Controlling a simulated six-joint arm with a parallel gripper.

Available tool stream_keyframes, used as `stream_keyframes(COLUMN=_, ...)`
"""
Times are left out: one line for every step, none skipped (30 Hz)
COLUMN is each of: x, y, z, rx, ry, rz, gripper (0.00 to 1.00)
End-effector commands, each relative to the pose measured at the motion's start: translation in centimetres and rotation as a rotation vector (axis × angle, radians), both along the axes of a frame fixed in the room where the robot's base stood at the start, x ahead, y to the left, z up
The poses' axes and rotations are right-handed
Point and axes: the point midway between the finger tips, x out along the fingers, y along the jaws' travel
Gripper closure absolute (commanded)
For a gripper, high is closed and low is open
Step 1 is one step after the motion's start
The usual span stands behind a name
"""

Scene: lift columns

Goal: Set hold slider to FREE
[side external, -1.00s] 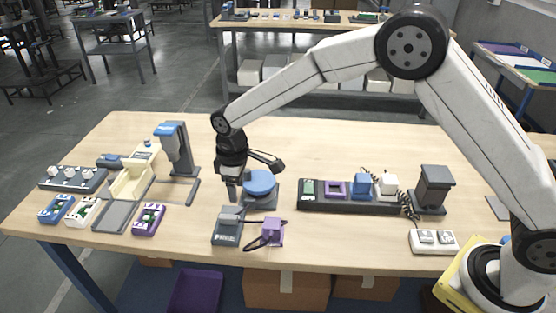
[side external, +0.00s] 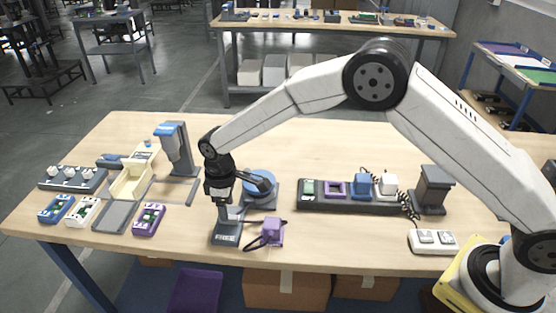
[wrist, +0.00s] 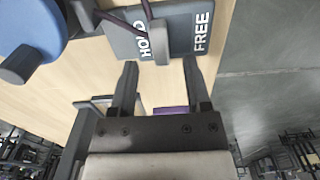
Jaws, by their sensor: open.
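The hold slider is a dark grey box (side external: 226,238) near the table's front edge in the side external view. In the wrist view its dark plate (wrist: 183,38) carries the white words HOLD and FREE. A grey upright slider knob (wrist: 160,42) stands beside HOLD and partly covers that word, apart from FREE. My gripper (wrist: 161,68) is open and empty, its two fingers pointing at the plate with the knob ahead between them. In the side external view my gripper (side external: 222,207) is just above the box and hides part of it. Contact with the knob cannot be told.
A blue round disc (side external: 258,183) on a grey base stands close behind the slider. A purple block (side external: 272,232) with a dark cable sits just to its right. A dark rack (side external: 350,208) with several blocks is farther right. Bare table lies between.

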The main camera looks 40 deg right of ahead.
Motion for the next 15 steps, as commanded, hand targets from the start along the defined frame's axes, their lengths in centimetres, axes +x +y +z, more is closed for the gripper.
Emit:
stream_keyframes(x=0.0, y=0.0, z=-0.7, rx=-0.001, ry=0.003, rz=0.000, gripper=0.38)
stream_keyframes(x=0.0, y=0.0, z=-1.1, rx=-0.001, ry=0.002, rz=0.000, gripper=0.38)
stream_keyframes(x=0.0, y=0.0, z=-1.6, rx=-0.001, ry=0.002, rz=0.000, gripper=0.38)
stream_keyframes(x=0.0, y=0.0, z=-1.9, rx=-0.001, ry=0.001, rz=0.000, gripper=0.38)
stream_keyframes(x=0.0, y=0.0, z=-2.2, rx=-0.001, ry=0.001, rz=0.000, gripper=0.38)
stream_keyframes(x=0.0, y=0.0, z=-2.5, rx=-0.001, ry=0.001, rz=0.000, gripper=0.38)
stream_keyframes(x=0.0, y=0.0, z=-2.8, rx=-0.001, ry=0.002, rz=0.000, gripper=0.38)
stream_keyframes(x=0.0, y=0.0, z=-3.0, rx=-0.001, ry=0.001, rz=0.000, gripper=0.38)
stream_keyframes(x=0.0, y=0.0, z=-3.2, rx=-0.001, ry=0.001, rz=0.000, gripper=0.38)
stream_keyframes(x=0.0, y=0.0, z=-3.4, rx=-0.001, ry=0.001, rz=0.000, gripper=0.38)
stream_keyframes(x=0.0, y=0.0, z=-3.5, rx=0.000, ry=0.000, rz=0.000, gripper=0.38)
stream_keyframes(x=0.0, y=0.0, z=-3.6, rx=0.000, ry=0.000, rz=0.000, gripper=0.38)
stream_keyframes(x=0.0, y=0.0, z=-3.6, rx=0.000, ry=-0.001, rz=0.000, gripper=0.38)
stream_keyframes(x=0.0, y=0.0, z=-3.7, rx=0.000, ry=-0.001, rz=0.000, gripper=0.38)
stream_keyframes(x=0.0, y=0.0, z=-3.7, rx=0.000, ry=-0.001, rz=0.000, gripper=0.38)
